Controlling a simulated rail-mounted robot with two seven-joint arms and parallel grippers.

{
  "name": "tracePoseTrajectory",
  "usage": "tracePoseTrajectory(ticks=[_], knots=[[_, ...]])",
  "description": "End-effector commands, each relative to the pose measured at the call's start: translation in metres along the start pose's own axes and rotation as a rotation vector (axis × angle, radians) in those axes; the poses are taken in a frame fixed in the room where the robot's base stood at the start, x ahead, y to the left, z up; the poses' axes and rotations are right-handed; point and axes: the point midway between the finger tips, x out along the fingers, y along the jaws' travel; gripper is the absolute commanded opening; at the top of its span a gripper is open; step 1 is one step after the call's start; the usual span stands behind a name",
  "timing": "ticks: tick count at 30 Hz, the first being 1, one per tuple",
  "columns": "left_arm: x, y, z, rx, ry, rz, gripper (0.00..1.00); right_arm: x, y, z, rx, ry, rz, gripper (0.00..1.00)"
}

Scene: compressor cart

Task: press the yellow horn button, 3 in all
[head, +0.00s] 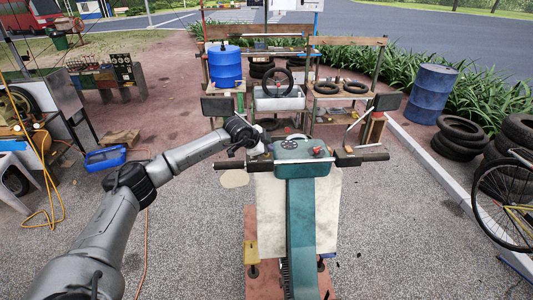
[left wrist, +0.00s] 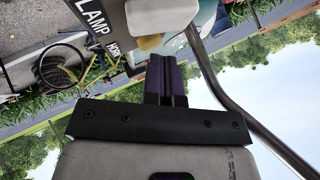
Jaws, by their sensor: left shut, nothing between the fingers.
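The yellow horn button (left wrist: 150,42) shows in the left wrist view on a pale switch housing (left wrist: 160,14), beside the label HORN (left wrist: 113,48); a LAMP label is further along. My left gripper (left wrist: 165,62) is shut and empty, its dark fingertips close to the button's edge. I cannot tell whether they touch it. In the head view, my left arm reaches to the left handlebar beside the teal console (head: 303,151), where the yellow button is not clearly visible. My right gripper is not in view.
The handlebar's black left grip (head: 226,165) and right grip (head: 375,158) stick out beside the console. A red knob (head: 317,152) sits on the console. A metal bar (left wrist: 225,85) runs close to my fingers. Gravel around the cart is open.

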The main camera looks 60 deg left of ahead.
Motion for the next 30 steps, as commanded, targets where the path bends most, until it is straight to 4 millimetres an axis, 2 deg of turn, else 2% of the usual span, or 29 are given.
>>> tracePoseTrajectory(ticks=[30], knots=[[-0.014,-0.010,-0.010,0.000,-0.001,0.000,0.00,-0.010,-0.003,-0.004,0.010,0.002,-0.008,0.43]])
